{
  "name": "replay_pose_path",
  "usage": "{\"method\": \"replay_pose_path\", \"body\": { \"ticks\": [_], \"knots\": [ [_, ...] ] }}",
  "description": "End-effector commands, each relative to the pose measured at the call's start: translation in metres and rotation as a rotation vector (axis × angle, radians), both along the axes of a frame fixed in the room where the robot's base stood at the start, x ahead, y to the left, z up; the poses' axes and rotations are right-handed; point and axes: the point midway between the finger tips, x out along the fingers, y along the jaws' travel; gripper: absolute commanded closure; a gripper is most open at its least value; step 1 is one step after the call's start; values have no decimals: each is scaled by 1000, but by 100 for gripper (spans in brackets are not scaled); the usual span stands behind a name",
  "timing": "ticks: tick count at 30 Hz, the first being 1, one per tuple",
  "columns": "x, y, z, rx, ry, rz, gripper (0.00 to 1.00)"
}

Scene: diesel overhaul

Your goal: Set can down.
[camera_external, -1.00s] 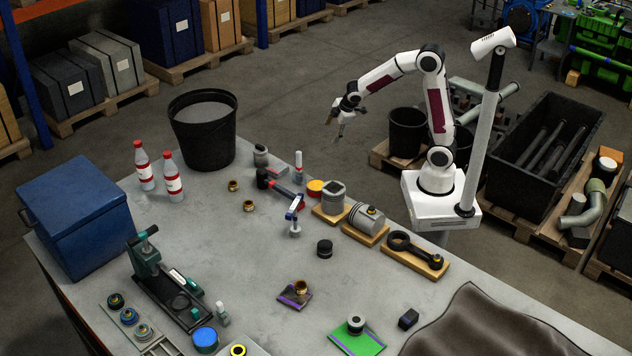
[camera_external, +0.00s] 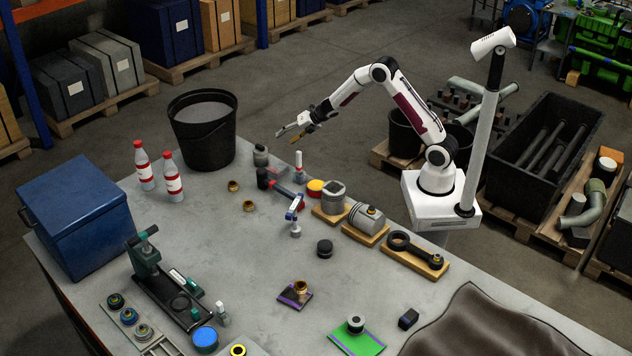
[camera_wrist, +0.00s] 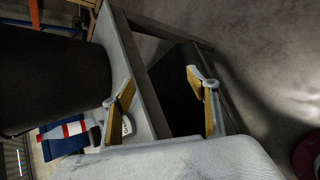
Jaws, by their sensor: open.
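A small grey can (camera_external: 261,156) stands at the table's back edge, just right of the large black bucket. My gripper (camera_external: 286,137) is open and empty. In the external view it appears to the upper right of the can, apart from it, with its fingers pointing left. In the wrist view the two yellow-padded fingers (camera_wrist: 160,90) are spread wide with nothing between the pads. A grey shape with a dark mark, partly hidden by the left finger, may be the can; I cannot tell.
The black bucket (camera_external: 203,135) stands left of the can and fills the left of the wrist view (camera_wrist: 45,75). Two red-capped bottles (camera_external: 173,183) stand farther left. A black-headed hammer (camera_external: 280,188) and piston parts (camera_external: 333,196) lie nearby.

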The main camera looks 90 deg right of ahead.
Motion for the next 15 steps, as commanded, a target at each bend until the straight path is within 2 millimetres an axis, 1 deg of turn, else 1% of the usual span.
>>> {"method": "replay_pose_path", "body": {
  "ticks": [2, 8, 12, 15],
  "knots": [
    [12, 5, -7, -65, -15, 127, 41],
    [37, 28, -8, -243, -81, 448, 41],
    [51, 52, 1, -374, -145, 660, 41],
    [57, 68, 14, -470, -198, 792, 41]
  ]
}}
